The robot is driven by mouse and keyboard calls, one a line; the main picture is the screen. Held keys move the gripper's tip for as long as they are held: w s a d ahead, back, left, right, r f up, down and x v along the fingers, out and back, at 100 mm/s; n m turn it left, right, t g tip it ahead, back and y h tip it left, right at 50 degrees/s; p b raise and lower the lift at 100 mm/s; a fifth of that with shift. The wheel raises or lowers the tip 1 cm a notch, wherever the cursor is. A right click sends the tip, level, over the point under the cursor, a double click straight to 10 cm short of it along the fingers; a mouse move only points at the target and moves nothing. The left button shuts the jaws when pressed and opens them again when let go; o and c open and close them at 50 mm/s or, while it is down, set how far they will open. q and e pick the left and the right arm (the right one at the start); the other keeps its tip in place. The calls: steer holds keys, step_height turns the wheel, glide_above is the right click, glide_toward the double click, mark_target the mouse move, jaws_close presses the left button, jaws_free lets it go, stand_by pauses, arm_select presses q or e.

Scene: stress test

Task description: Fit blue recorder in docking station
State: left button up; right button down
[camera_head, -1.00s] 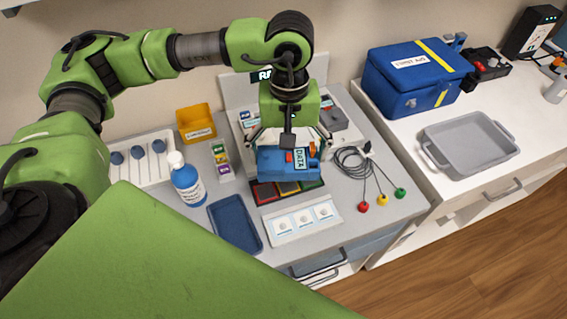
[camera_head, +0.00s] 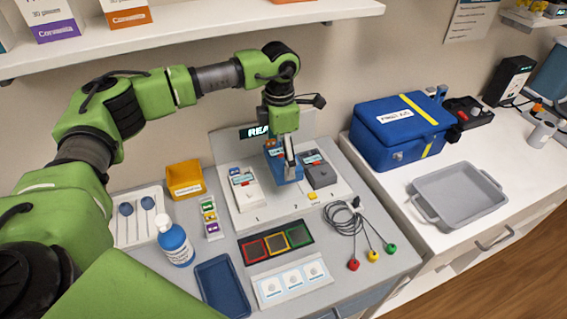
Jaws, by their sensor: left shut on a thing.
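The blue recorder (camera_head: 287,176) is at the middle of the docking station (camera_head: 285,204), between a white unit (camera_head: 245,190) on the left and a dark grey unit (camera_head: 320,176) on the right. My left gripper (camera_head: 288,160) is shut on the blue recorder from above and hides part of it. The recorder looks upright; I cannot tell whether it is fully seated in the middle bay. The station has an upright back panel with a lit display (camera_head: 256,132), partly hidden by my arm. My right gripper is not in view.
A blue bottle (camera_head: 174,243) and yellow bin (camera_head: 185,180) stand left. Cables with coloured ends (camera_head: 348,222) lie right. A shelf (camera_head: 200,44) hangs above.

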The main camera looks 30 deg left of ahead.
arm_select(q)
steer(key=shift+w+a+f+n, duration=0.1)
steer(key=shift+w+a+n, duration=0.1)
steer(key=shift+n, duration=0.1)
steer(key=shift+f+b, duration=1.7)
steer(key=shift+f, duration=0.9)
steer(key=shift+s+d+f+b, duration=0.1)
steer(key=shift+f+b, duration=0.5)
steer(key=shift+f, duration=0.25)
steer(key=o, duration=1.3)
steer(key=shift+c, duration=0.2)
steer(key=shift+r, duration=0.15)
steer(key=shift+r+p, duration=1.25)
steer(key=shift+r, duration=0.6)
